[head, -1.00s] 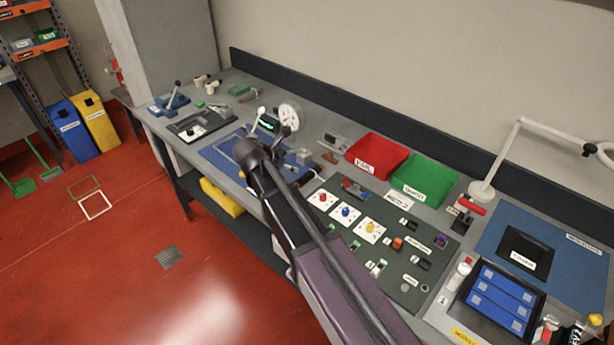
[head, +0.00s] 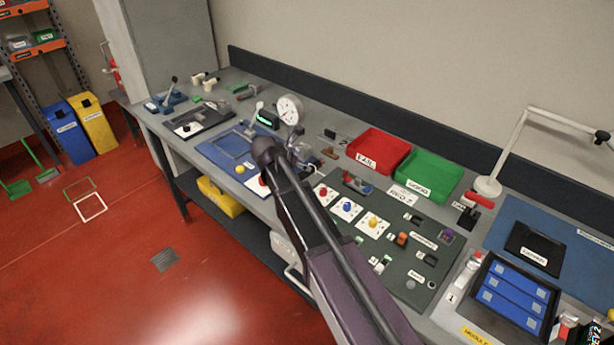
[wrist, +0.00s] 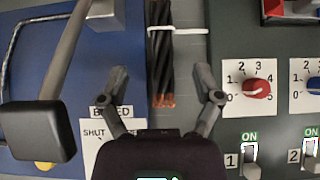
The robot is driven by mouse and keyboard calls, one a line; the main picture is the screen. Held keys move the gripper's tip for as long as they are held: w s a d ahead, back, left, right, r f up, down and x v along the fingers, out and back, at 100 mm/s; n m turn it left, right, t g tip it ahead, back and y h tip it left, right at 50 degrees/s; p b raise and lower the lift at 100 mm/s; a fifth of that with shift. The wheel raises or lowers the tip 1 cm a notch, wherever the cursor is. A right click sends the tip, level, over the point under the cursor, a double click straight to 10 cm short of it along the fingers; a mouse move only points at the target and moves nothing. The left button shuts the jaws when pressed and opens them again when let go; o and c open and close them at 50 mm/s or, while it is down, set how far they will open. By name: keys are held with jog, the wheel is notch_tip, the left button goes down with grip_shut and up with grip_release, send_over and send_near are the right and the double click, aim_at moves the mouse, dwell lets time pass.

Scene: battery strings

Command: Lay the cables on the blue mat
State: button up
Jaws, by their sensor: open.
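The cables (wrist: 162,75) are a dark twisted bundle with copper ends and a white tie (wrist: 178,30) around them. There, the cables cannot be made out and my arm hides much of my gripper.
A dark panel (head: 375,255) with knobs and switches lies to the right. A round gauge (head: 289,110) stands behind. Red (head: 378,153) and green (head: 430,178) bins stand at the back.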

jog(key=shift+w+d+f, duration=0.1)
jog(key=shift+w+f, duration=0.1)
dwell(0.3)
jog(key=b+x, duration=0.3)
jog(key=shift+d+f, duration=0.15)
jog(key=shift+f, duration=0.35)
jog(key=shift+w+d+f+b, duration=0.3)
jog(key=shift+w+f+b, duration=0.1)
jog(key=shift+w+b, duration=0.1)
jog(key=shift+s, duration=0.1)
grip_shut()
